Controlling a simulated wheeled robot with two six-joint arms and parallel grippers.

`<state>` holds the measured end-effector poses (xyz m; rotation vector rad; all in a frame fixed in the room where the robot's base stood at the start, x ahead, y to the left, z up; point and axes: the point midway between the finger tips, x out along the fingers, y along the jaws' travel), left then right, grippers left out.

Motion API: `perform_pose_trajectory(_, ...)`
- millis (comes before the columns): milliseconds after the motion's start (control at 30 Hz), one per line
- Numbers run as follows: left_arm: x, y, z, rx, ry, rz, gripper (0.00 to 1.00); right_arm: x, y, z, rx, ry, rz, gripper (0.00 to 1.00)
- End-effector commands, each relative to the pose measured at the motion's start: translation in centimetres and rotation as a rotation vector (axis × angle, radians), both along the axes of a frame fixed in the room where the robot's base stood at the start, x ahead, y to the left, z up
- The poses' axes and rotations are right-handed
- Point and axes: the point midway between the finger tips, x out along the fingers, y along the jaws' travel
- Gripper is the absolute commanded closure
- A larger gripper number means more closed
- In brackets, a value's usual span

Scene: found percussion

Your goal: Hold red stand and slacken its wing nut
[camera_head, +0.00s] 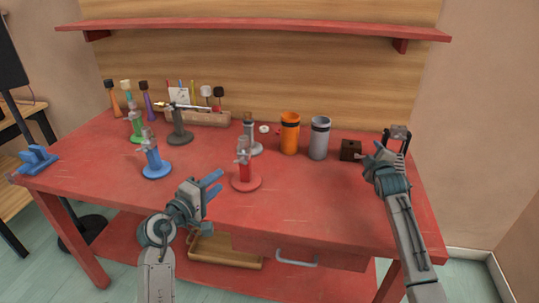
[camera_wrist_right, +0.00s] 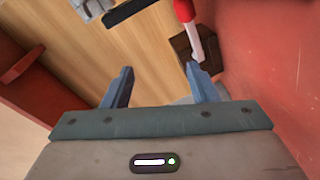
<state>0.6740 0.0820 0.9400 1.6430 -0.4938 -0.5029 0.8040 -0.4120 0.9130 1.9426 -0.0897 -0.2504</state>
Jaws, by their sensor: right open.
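The red stand (camera_head: 246,182) stands upright on the red table near its front middle, with a round base and a short post. A pale wing nut (camera_head: 242,157) shows on the side of its post, small in the picture. My left gripper (camera_head: 221,180) is open and empty, left of the red stand and apart from it. My right gripper (camera_head: 372,152) is open at the table's right side, far from the red stand. Its two blue fingers, wide apart with nothing between them, show in the right wrist view (camera_wrist_right: 158,75). The red stand is not identifiable there.
A blue stand (camera_head: 156,170), a green stand (camera_head: 137,137) and grey stands (camera_head: 179,138) are left of and behind the red one. Orange (camera_head: 289,136) and grey (camera_head: 319,141) cups and a dark block (camera_head: 350,151) stand to the right. The table's front right is clear.

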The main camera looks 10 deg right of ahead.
Motion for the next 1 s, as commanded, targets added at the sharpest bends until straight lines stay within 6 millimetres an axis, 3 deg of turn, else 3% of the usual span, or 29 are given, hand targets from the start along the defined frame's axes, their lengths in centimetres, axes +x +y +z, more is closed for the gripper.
perform_pose_trajectory(33, 0.0, 0.0, 0.0, 0.0, 0.0, 0.0, 0.64, 0.1, 3.3, -0.5, 0.107, 0.006, 0.043, 0.47)
perform_pose_trajectory(233, 0.0, 0.0, 0.0, 0.0, 0.0, 0.0, 0.64, -0.4, 15.2, -0.7, 0.521, 0.052, 0.223, 0.47)
perform_pose_trajectory(400, 0.0, 0.0, 0.0, 0.0, 0.0, 0.0, 0.64, -2.0, 24.7, 1.2, 0.836, 0.102, 0.395, 0.47)
perform_pose_trajectory(500, 0.0, 0.0, 0.0, 0.0, 0.0, 0.0, 0.64, -3.2, 29.2, 2.8, 0.985, 0.13, 0.49, 0.47)
perform_pose_trajectory(600, 0.0, 0.0, 0.0, 0.0, 0.0, 0.0, 0.64, -4.4, 32.4, 4.4, 1.097, 0.152, 0.57, 0.47)
perform_pose_trajectory(700, 0.0, 0.0, 0.0, 0.0, 0.0, 0.0, 0.64, -5.3, 34.5, 5.5, 1.17, 0.167, 0.624, 0.47)
perform_pose_trajectory(867, 0.0, 0.0, 0.0, 0.0, 0.0, 0.0, 0.64, -5.7, 36.0, 6.4, 1.219, 0.178, 0.662, 0.47)
perform_pose_trajectory(1000, 0.0, 0.0, 0.0, 0.0, 0.0, 0.0, 0.64, -4.5, 37.0, 6.5, 1.224, 0.18, 0.665, 0.47)
